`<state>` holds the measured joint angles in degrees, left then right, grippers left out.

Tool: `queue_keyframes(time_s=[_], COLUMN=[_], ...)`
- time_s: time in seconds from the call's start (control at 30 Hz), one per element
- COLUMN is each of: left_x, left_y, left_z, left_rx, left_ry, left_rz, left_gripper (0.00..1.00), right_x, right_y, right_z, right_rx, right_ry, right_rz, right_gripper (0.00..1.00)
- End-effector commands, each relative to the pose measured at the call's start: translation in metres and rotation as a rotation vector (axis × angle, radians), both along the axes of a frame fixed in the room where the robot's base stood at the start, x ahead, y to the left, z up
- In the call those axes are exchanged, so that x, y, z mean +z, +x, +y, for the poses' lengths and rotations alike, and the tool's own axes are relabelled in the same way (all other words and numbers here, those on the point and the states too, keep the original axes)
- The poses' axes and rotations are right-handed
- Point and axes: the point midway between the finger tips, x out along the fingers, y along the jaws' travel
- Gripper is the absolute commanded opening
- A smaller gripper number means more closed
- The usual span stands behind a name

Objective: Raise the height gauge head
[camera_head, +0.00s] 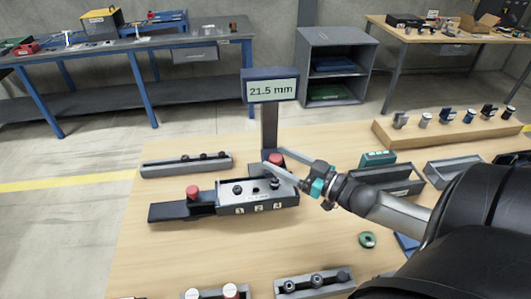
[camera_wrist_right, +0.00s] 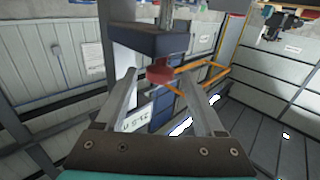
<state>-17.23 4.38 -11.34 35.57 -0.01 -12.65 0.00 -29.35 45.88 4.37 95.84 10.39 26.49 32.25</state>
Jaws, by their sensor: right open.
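The height gauge stands on the wooden table with a dark column and a display (camera_head: 271,88) reading 21.5 mm. Low on its column is the gauge head, with a red knob (camera_head: 276,158). My right gripper (camera_head: 271,159) is open, its two fingers reaching in from the right on either side of the knob. In the right wrist view the red knob (camera_wrist_right: 160,74) shows between the spread fingertips (camera_wrist_right: 162,78), under a dark block (camera_wrist_right: 150,40). I cannot tell whether either finger touches it. My left gripper is not in view.
A dark fixture (camera_head: 257,196) with a second red knob (camera_head: 193,192) lies in front of the gauge. A grey tray (camera_head: 187,166) is at the left, and bins (camera_head: 385,180) and a wooden rack (camera_head: 440,133) are at the right.

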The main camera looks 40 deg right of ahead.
Motion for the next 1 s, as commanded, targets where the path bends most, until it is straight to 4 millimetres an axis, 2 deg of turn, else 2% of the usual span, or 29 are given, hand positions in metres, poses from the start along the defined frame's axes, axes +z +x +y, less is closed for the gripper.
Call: queue_keyframes(time_s=[0.1,0.3,0.5,0.8,1.0], left_x=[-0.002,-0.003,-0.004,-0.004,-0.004], left_y=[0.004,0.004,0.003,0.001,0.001], left_z=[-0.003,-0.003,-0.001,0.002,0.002], left_rx=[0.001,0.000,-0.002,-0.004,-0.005], left_ry=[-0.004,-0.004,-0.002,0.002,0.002], left_rz=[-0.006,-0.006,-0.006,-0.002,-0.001], left_gripper=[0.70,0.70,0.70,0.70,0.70], right_x=[0.000,0.000,0.000,0.000,0.000], right_y=[0.016,0.036,0.044,0.045,0.045], right_z=[0.005,0.010,0.013,0.013,0.013], right_rx=[0.001,0.000,0.001,0.000,0.000], right_ry=[0.001,-0.001,-0.001,0.000,0.000], right_rz=[-0.003,-0.001,0.000,0.001,0.001], right_gripper=[0.70,0.70,0.70,0.70,0.49])
